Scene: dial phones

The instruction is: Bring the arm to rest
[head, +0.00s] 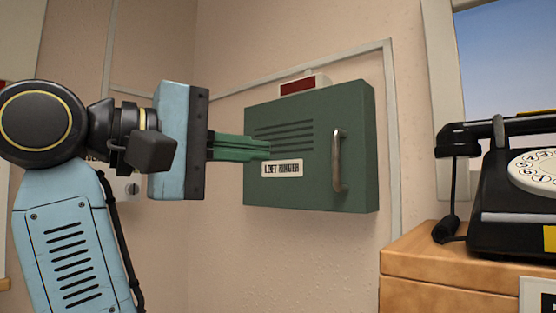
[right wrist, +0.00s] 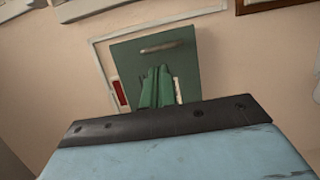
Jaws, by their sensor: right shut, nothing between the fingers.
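My right gripper (head: 266,150) is shut and empty, its green fingers held together and pointing right. In the head view it lies in front of the green wall box (head: 310,185), over its vent slots and just above its white label. I cannot tell whether the fingertips touch the box. In the right wrist view the shut fingers (right wrist: 157,75) point toward the same box (right wrist: 130,58) and cover part of it. My left gripper is in neither view.
A black dial phone (head: 510,195) stands on a wooden cabinet (head: 425,262) at the right, below a window (head: 505,60). The wall below the box is clear.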

